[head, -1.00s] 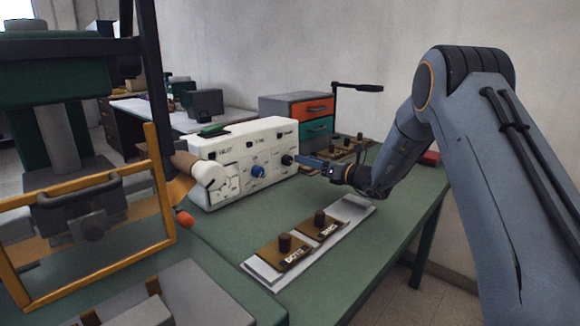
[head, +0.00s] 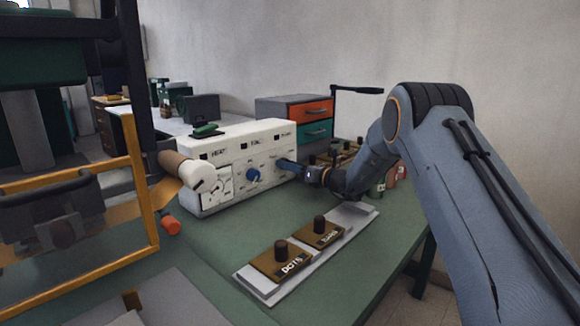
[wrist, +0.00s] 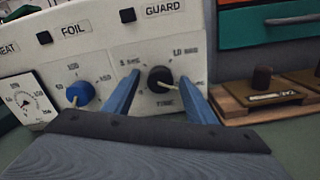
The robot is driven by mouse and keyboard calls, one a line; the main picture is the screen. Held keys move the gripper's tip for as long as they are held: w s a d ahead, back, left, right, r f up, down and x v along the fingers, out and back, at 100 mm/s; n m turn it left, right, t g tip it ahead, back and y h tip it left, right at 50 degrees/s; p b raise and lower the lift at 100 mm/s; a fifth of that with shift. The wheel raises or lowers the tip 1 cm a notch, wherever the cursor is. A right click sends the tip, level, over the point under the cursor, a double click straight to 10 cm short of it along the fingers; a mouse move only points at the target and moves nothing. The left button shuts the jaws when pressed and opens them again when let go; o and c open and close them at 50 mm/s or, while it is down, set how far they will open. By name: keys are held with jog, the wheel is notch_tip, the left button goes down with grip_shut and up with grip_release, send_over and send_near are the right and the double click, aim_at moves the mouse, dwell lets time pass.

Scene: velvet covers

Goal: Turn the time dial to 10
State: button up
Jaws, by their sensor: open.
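The time dial (wrist: 160,80) is a round black knob on the white machine's front panel, with a light pointer aimed to the right. Blurred markings surround it, and the lettering below seems to read TIME. The white machine (head: 247,138) stands on the green table. My gripper (wrist: 159,77) is open, with one blue finger on each side of the dial in the wrist view; I cannot tell whether they touch it. In the head view, my gripper (head: 284,164) is at the panel's right end and covers the dial.
A blue knob (wrist: 80,92) and a white gauge (wrist: 30,100) are left of the dial. Wooden blocks with dark knobs (wrist: 262,90) lie to the right. A light plate with labelled blocks (head: 346,214) lies in front. Drawers (head: 300,112) stand behind.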

jog(key=shift+w+a, duration=0.15)
jog(key=shift+a, duration=0.05)
jog(key=c, duration=1)
jog(key=shift+c, duration=0.2)
jog(key=shift+n, duration=0.3)
